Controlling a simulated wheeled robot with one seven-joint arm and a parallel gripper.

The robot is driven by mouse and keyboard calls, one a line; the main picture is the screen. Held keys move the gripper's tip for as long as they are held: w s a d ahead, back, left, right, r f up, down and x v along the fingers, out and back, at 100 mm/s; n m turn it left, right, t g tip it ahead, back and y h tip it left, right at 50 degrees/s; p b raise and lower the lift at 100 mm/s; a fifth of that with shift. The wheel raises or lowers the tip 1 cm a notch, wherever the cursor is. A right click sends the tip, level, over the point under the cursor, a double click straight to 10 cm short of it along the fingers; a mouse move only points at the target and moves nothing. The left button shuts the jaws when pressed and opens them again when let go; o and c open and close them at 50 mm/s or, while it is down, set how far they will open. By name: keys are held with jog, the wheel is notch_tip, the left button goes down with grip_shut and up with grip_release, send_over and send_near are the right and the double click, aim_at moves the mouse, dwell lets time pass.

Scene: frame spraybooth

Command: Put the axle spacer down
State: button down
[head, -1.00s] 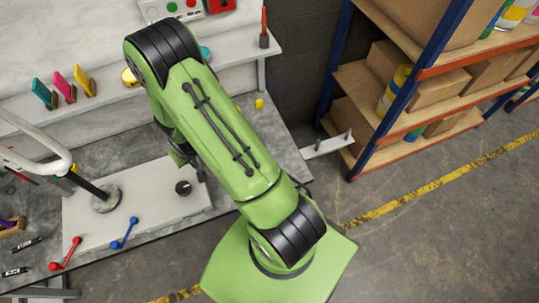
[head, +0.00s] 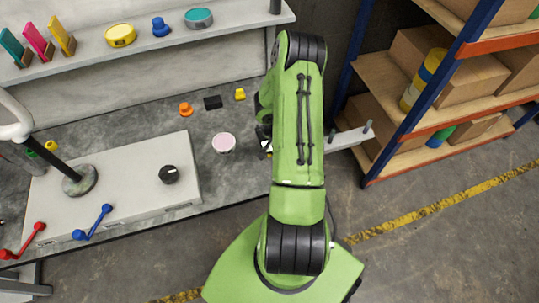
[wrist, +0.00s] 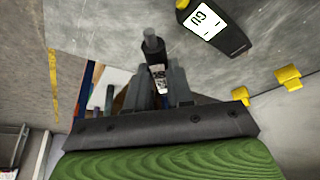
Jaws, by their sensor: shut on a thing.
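My gripper (wrist: 160,88) is shut on a slim dark grey piece with a black-and-white patterned patch, the axle spacer (wrist: 152,45), in the wrist view. Its end sticks out beyond the fingers, and the fingers hide the rest. In the head view my gripper (head: 264,132) is mostly hidden behind my green arm, over the right end of the grey bench (head: 235,180). The spacer cannot be made out there.
A white bracket with upright pegs (head: 350,138) juts from the bench's right end. A pink-topped round tin (head: 223,143), a black block (head: 212,102) and a yellow piece (head: 240,94) stand nearby. A black meter with a lit display (wrist: 215,25) lies close to my gripper.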

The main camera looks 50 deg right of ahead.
notch_tip(320, 180, down, 6)
jog(key=shift+f+b, duration=0.25)
jog(key=shift+b, duration=0.65)
jog(key=c, duration=1.3)
grip_release()
